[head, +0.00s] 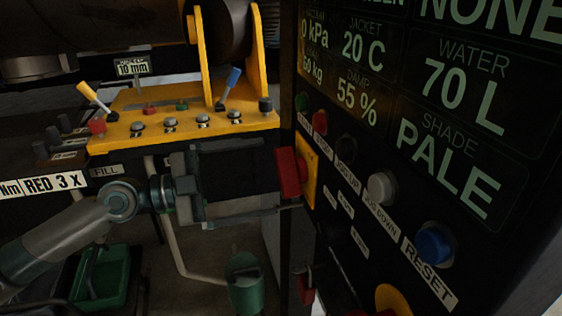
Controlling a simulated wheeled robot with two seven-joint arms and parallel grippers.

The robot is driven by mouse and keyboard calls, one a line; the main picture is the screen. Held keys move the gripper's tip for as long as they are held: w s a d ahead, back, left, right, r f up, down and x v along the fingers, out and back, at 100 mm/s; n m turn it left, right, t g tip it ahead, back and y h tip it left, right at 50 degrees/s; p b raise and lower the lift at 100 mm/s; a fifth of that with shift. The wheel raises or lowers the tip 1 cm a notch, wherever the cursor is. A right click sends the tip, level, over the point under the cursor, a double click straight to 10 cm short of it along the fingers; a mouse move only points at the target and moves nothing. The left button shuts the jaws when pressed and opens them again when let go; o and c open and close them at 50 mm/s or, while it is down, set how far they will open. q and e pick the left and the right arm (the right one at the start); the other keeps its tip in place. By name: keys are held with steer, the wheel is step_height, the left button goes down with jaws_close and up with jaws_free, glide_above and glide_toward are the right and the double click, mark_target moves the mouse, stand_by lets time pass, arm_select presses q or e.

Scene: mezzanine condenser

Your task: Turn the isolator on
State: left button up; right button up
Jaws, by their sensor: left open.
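The isolator has a red handle (289,173) on a yellow plate (310,176), on the left edge of the dark control panel. The handle block stands out toward my gripper. Its label and on/off marks are not readable. My left gripper (281,178) comes in from the left, open, with one finger above and one below the level of the handle. The lower fingertip reaches just under the handle. I cannot tell whether either finger touches it. My right gripper is not in view.
The control panel carries a blue RESET button (434,243), a white button (382,187), and a red button (319,122). A yellow bench (215,124) with levers and bolts stands behind my gripper. A green bin (113,278) and green canister (246,284) sit below.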

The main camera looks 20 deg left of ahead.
mark_target(278, 174)
arm_select(q)
steer(key=p+x, duration=0.1)
steer(key=x, duration=0.1)
steer(key=p+x, duration=0.2)
steer(key=shift+r, duration=0.25)
steer(key=shift+w+d+f+p, duration=0.25)
steer(key=shift+w+d+p, duration=0.25)
steer(key=shift+d, duration=0.15)
steer(key=c, duration=1)
